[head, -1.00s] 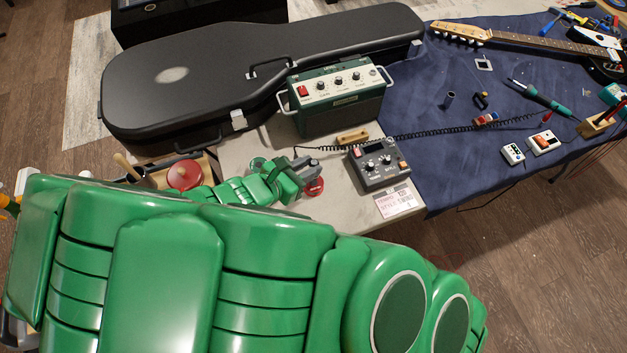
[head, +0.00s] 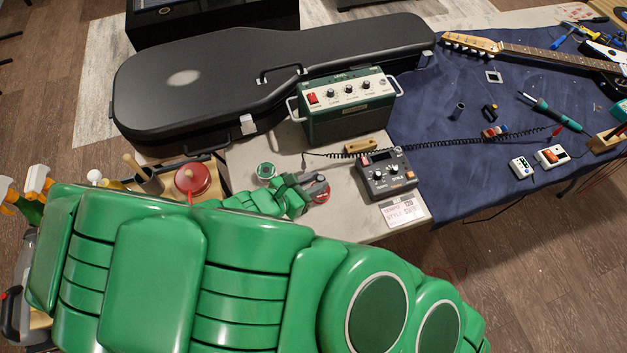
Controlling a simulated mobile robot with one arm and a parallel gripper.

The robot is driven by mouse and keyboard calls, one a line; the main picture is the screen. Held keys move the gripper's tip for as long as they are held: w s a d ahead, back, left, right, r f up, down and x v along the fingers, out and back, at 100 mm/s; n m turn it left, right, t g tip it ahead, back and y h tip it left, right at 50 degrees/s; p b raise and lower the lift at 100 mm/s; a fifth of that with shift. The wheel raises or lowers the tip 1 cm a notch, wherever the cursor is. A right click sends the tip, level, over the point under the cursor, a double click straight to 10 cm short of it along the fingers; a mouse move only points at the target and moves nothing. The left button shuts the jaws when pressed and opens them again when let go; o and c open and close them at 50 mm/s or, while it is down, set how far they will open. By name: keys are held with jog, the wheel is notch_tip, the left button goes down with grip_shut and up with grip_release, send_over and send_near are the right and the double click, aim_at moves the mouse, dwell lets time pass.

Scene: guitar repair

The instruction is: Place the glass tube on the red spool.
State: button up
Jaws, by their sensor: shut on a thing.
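My gripper (head: 317,183) is over the pale bench top, near the middle of the head view. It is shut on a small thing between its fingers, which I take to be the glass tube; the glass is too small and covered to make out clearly. The red spool (head: 322,198) is right below the fingertips, and they hide most of it. I cannot tell whether the held thing touches the spool. A green spool (head: 266,171) stands to the left of my gripper.
A green amplifier (head: 345,107) stands behind my gripper, and a grey pedal box (head: 388,174) stands to the right. A black guitar case (head: 215,75) lies behind. A red disc with a stick (head: 192,179) is at left. A dark tube (head: 459,110) is on the blue cloth.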

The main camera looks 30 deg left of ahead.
aim_at(317, 182)
jog(key=o, duration=0.8)
jog(key=shift+f, duration=0.1)
jog(key=v, duration=0.4)
dwell(0.4)
